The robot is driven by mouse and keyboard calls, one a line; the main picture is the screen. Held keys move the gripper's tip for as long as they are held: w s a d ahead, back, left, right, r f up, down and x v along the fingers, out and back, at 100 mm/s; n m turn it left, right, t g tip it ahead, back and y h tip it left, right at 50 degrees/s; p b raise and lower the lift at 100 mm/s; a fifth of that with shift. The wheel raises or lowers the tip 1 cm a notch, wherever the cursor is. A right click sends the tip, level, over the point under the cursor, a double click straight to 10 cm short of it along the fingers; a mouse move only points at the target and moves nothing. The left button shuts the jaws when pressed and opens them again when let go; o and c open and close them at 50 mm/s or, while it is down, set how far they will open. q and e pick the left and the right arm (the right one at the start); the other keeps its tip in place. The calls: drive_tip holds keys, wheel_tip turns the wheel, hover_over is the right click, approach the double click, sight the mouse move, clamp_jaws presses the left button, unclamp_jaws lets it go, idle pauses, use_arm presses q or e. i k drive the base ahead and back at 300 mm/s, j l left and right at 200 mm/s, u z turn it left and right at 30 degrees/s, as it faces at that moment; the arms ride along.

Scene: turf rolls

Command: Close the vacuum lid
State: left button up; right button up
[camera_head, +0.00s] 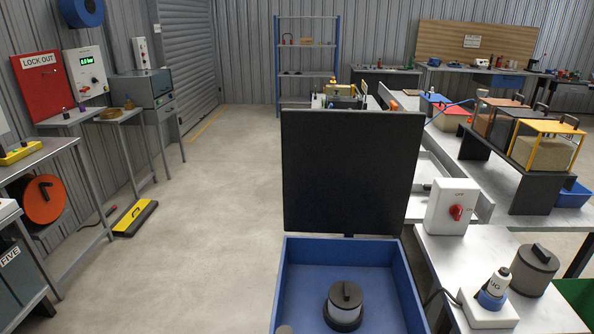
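The lid (352,171) is a large flat black square panel. It stands open, nearly upright, at the far edge of a blue open-topped box (278,300). A small dark hinge piece shows at the lid's lower edge. Inside the box sits a dark round canister (345,304) with a bar handle on top and a pale band lower down. The near part of the box is cut off by the bottom of the picture. A small grey rounded thing shows at the bottom edge, too little to identify. Neither of my grippers is in view.
Tables and a yellow-black floor piece (134,217) stand left. The floor between is clear.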

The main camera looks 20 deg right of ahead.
sight(344, 172)
drive_tip(key=i+j+u, duration=0.1)
drive_tip(key=j, duration=0.25)
drive_tip(key=i+j+u, duration=0.15)
drive_tip(key=j, duration=0.2)
drive_tip(key=j+u, duration=0.1)
drive_tip(key=j, duration=0.3)
drive_tip(key=i+j+u, duration=0.15)
drive_tip(key=j, duration=0.15)
drive_tip(key=i+j+z, duration=0.3)
drive_tip(key=i, duration=0.3)
drive_tip(key=i+j+z, duration=0.3)
drive_tip(key=i, duration=0.3)
drive_tip(key=i+z, duration=0.85)
drive_tip(key=i+j+z, duration=0.3)
drive_tip(key=i+z, duration=0.15)
drive_tip(key=i+j+z, duration=0.5)
drive_tip(key=i+z, duration=0.15)
drive_tip(key=z, duration=0.2)
drive_tip(key=i+j+z, duration=0.15)
drive_tip(key=z, duration=0.3)
drive_tip(key=i+j+z, duration=0.4)
drive_tip(key=j+z, duration=0.2)
drive_tip(key=z, duration=0.25)
drive_tip(key=i+j+z, duration=0.15)
drive_tip(key=j+z, duration=0.6)
drive_tip(key=i+j+z, duration=0.1)
drive_tip(key=j+z, duration=0.2)
drive_tip(key=k+j+z, duration=0.15)
drive_tip(key=j+z, duration=0.25)
